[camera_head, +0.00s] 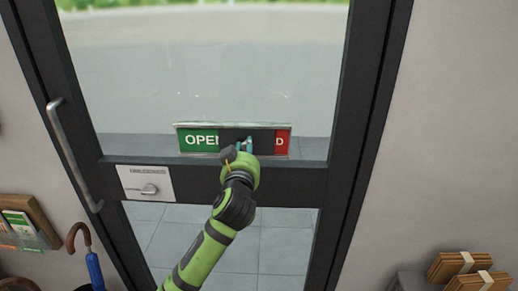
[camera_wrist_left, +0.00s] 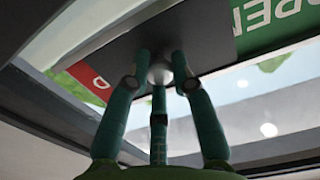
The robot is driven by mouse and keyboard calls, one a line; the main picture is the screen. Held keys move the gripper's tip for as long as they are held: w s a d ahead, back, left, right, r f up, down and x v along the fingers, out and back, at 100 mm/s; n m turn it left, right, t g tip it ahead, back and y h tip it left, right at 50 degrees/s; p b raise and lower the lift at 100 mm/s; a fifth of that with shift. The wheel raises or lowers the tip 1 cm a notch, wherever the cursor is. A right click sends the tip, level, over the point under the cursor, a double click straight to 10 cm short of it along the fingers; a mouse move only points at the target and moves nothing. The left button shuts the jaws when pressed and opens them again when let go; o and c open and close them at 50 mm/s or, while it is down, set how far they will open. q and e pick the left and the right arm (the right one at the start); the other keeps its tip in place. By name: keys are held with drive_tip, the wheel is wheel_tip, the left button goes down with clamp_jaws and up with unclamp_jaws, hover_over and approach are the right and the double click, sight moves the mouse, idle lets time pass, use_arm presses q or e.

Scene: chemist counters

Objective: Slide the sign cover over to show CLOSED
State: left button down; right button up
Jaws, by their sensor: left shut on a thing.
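The sign (camera_head: 202,139) hangs on the glass door, with a green OPEN half on the left and a red CLOSED half (camera_head: 283,142) on the right. The dark sliding cover (camera_head: 262,135) sits around the middle; "OPE" and part of the N show on the green side, and a "D" shows on the red side. My left gripper (camera_head: 244,148) is at the cover. In the left wrist view its fingers (camera_wrist_left: 160,72) are shut around a round pale knob (camera_wrist_left: 159,75) on the dark cover (camera_wrist_left: 200,40). My right gripper is not in view.
A dark-framed glass door (camera_head: 365,120) fills the middle, with a long vertical handle (camera_head: 75,150) at left.

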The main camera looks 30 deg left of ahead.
use_arm(q)
drive_tip(key=s+a, duration=0.2)
drive_tip(key=a, duration=0.1)
drive_tip(key=s+a, duration=0.2)
drive_tip(key=a, duration=0.1)
drive_tip(key=s+a+r+p, duration=0.1)
drive_tip(key=s+a, duration=0.1)
drive_tip(key=a, duration=0.2)
drive_tip(key=c, duration=1.1)
unclamp_jaws()
drive_tip(key=shift+s+a+f, duration=0.1)
drive_tip(key=shift+f, duration=0.05)
drive_tip(key=shift+s+f, duration=0.15)
drive_tip(key=v, duration=0.7)
